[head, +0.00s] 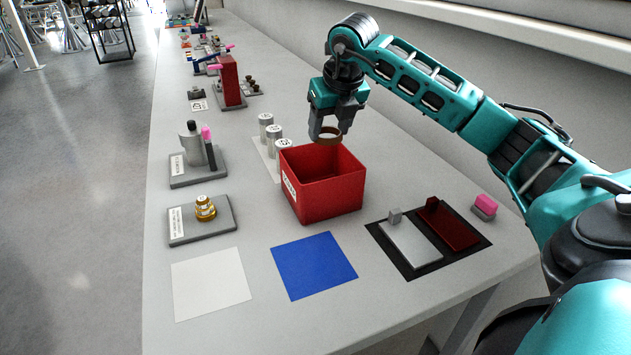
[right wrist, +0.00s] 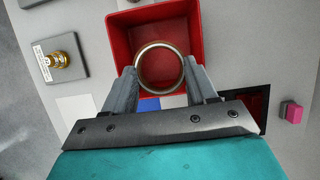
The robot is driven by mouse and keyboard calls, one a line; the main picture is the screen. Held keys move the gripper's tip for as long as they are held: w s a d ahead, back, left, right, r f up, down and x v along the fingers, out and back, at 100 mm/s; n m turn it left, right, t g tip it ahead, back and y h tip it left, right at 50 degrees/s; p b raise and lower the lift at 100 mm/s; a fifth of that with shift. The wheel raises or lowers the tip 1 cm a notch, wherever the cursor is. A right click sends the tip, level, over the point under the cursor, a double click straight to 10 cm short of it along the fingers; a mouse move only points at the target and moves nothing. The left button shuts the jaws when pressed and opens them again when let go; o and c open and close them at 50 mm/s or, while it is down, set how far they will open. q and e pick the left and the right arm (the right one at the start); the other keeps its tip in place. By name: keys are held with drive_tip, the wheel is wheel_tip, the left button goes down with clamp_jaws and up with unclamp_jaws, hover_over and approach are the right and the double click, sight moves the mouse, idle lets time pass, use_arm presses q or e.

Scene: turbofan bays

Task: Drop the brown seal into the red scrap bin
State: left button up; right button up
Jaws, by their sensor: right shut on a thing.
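The brown seal (head: 329,134) is a ring held between the fingers of my right gripper (head: 331,130). In the right wrist view, the seal (right wrist: 159,68) sits between the two grey fingertips of the gripper (right wrist: 160,78). The red scrap bin (head: 330,197) is an open box with a white label on its side. The seal is over the bin's opening, near its back rim in the head view. In the right wrist view the bin (right wrist: 122,42) lies below the seal. My left gripper is not in view.
A white square (head: 211,283) and a blue square (head: 313,265) lie in front of the bin. A black mat (head: 385,242) with grey and dark red plates is to the right. Metal cans (head: 265,128) stand behind the bin. A brass fitting (head: 205,208) stands on a left plate.

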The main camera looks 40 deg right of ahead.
drive_tip(key=shift+s+f+b, duration=0.1)
drive_tip(key=shift+f+b, duration=0.25)
drive_tip(key=shift+f, duration=0.2)
wheel_tip(320, 180, down, 4)
drive_tip(key=b, duration=0.3)
drive_tip(key=shift+f+b, duration=0.2)
drive_tip(key=shift+b, duration=0.15)
drive_tip(key=o, duration=1.1)
drive_tip(key=shift+o, duration=0.5)
